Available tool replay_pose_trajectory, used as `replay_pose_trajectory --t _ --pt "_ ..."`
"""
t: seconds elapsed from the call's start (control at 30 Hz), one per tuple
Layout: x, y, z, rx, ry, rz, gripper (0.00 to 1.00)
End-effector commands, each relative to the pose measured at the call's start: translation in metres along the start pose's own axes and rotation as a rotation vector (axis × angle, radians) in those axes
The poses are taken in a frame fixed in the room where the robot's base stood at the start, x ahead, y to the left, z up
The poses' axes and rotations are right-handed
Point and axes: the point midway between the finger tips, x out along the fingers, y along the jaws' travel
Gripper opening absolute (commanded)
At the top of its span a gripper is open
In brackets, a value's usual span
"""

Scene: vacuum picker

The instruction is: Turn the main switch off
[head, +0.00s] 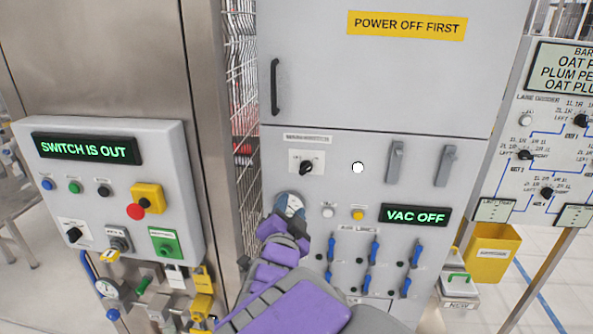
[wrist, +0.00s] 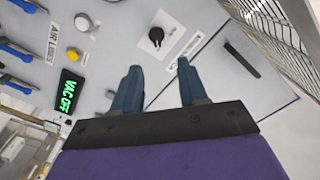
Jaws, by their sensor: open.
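The main switch (head: 306,168) is a black rotary knob on a white plate, under a small label, on the grey cabinet (head: 350,240). In the wrist view the knob (wrist: 156,35) lies beyond my fingertips, toward the top and between them. My gripper (head: 289,204) is just below the switch in the head view, apart from it. In the wrist view my gripper (wrist: 158,72) shows two blue-grey fingers spread apart with nothing between them. The knob's pointer is slanted; I cannot read its position marks.
A "VAC OFF" display (head: 415,215), a white and a yellow button (head: 357,214) and blue air-line levers (head: 374,250) sit right of my gripper. A wire mesh (head: 242,100) stands left. A control box reads "SWITCH IS OUT" (head: 87,149). A "POWER OFF FIRST" sign (head: 407,25) is above.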

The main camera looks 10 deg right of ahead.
Motion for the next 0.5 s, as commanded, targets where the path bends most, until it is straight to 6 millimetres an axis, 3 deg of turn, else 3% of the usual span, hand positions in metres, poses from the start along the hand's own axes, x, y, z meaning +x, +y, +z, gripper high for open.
replay_pose_trajectory --t 0.1,0.37,0.5 --pt "0.013 0.001 -0.007 0.005 -0.002 0.008 0.43" --pt "0.040 -0.007 0.002 -0.003 0.001 0.004 0.43" --pt "0.066 -0.005 0.008 -0.007 0.004 0.000 0.43"
